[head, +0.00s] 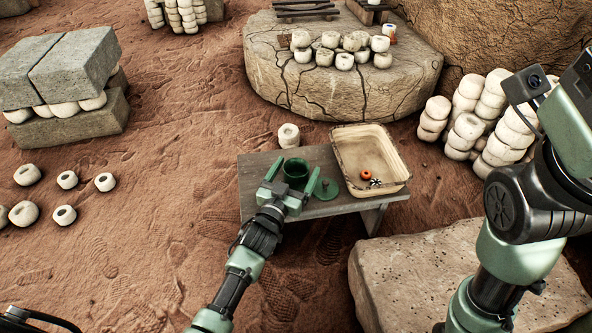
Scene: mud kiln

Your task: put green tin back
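The green tin (296,168) stands open-topped and upright on a small grey bench (253,192). A round green lid (327,188) lies flat on the bench just right of it. My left gripper (294,172) reaches in from the near side, its fingers spread wide with the tin between or just beyond them. The fingers look apart from the tin's sides, but contact is hard to judge from here. My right arm fills the right edge, and its gripper fingers are not visible.
A cream tray (397,183) on the bench's right holds an orange item (366,175) and a small black-and-white item (375,182). A pale pot (288,135) stands behind the bench. A stone block (420,280) is in front at right.

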